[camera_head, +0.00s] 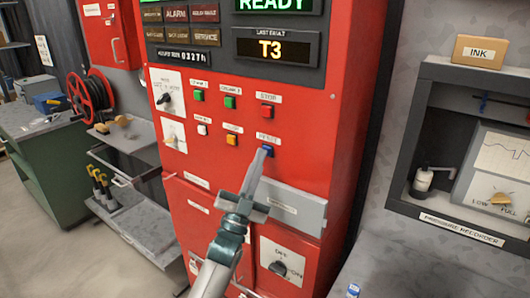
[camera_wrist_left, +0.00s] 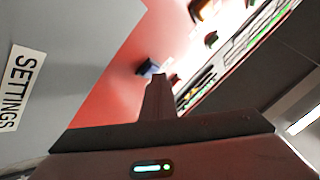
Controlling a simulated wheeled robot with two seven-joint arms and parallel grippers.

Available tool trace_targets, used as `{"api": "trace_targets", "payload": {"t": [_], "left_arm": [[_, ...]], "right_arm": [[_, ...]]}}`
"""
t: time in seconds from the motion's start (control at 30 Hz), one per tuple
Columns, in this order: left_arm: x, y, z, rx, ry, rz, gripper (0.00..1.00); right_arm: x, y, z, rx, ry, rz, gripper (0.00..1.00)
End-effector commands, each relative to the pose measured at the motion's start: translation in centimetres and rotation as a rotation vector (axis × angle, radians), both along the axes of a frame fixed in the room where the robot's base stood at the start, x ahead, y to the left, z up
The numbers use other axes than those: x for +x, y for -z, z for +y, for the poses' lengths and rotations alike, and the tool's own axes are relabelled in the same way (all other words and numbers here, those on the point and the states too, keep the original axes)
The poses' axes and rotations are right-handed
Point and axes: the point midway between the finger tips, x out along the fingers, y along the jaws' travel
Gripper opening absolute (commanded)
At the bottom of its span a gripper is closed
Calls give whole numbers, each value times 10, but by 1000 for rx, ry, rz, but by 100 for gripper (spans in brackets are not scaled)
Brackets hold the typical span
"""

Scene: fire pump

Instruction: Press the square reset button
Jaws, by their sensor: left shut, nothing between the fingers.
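The square blue reset button (camera_head: 267,151) sits on the red pump panel (camera_head: 330,130), under a small label. It also shows in the left wrist view (camera_wrist_left: 148,67) just beyond my fingertips. My left gripper (camera_head: 261,153) is shut and empty, with its tip right at the button's lower left edge in the head view. The left wrist view shows the closed fingers (camera_wrist_left: 158,84) close to the button; I cannot tell whether they touch it. My right gripper is not in view.
Green, red, white and orange buttons (camera_head: 232,139) sit close by. A grey settings cover (camera_head: 298,210) projects below the button; it also fills the left of the wrist view (camera_wrist_left: 60,60). A pressure recorder (camera_head: 460,225) stands at right, a workbench (camera_head: 40,125) and open drawers at left.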

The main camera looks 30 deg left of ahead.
Motion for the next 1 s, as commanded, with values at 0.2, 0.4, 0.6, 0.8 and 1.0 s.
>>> {"api": "trace_targets", "payload": {"t": [0.2, 0.4, 0.6, 0.8, 1.0], "left_arm": [[-10, 1, 1, 0, 0, 2, 0], [-15, 0, 1, 0, 0, 0, 0], [-15, 1, 1, 0, 0, 0, 0], [-18, 0, 1, 0, 0, 1, 0], [-30, 0, 3, 0, 0, 1, 0]], "right_arm": [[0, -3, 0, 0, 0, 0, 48], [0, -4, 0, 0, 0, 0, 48], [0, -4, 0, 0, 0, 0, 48], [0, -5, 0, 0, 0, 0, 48], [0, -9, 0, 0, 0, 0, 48]]}}
